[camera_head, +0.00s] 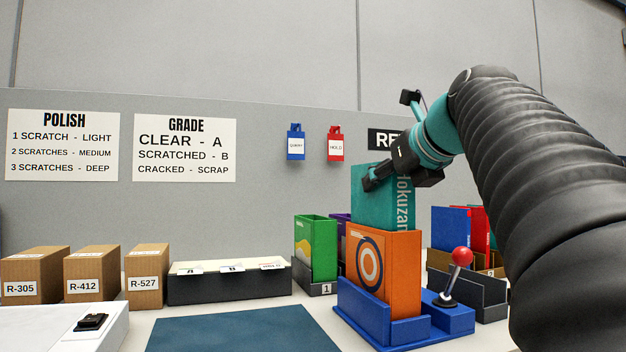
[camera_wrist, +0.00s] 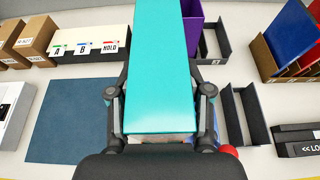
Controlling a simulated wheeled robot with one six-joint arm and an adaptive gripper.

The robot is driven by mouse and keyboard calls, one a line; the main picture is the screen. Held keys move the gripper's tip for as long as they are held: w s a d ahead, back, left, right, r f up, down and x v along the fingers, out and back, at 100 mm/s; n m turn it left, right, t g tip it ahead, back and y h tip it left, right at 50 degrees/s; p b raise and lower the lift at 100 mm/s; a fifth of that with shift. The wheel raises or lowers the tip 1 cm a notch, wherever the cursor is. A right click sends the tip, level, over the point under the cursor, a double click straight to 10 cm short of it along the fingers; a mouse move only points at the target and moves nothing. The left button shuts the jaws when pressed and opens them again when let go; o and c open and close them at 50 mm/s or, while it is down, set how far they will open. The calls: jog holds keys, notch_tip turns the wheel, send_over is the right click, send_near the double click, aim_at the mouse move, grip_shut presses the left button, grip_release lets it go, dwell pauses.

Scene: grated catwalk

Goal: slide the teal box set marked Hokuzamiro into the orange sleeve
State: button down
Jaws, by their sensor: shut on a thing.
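The teal box set marked Hokuzamiro (camera_head: 380,197) is upright in the head view, directly over the orange sleeve (camera_head: 385,270). Its lower end is hidden behind the sleeve's upper edge, so I cannot tell how deep it sits. The sleeve stands upright in a blue holder (camera_head: 405,332) and bears a dark ring design. My gripper (camera_head: 374,178) is shut on the upper part of the teal box. In the wrist view the teal box (camera_wrist: 156,65) runs between my fingers (camera_wrist: 160,95) and covers most of the sleeve.
A red-knobbed lever (camera_head: 461,257) rises from the holder's right side. A green case (camera_head: 316,248) stands in a dark bin to the left. Cardboard boxes (camera_head: 91,276) and a grading block (camera_head: 229,284) line the back left. The blue mat (camera_head: 235,329) is clear.

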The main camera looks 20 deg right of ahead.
jog(key=shift+f+b, duration=2)
jog(key=shift+f, duration=0.95)
jog(key=shift+c, duration=2)
grip_release()
jog(key=o, duration=0.4)
jog(key=shift+r+p, duration=4.05)
jog(key=shift+p, duration=0.55)
jog(key=shift+s, duration=0.1)
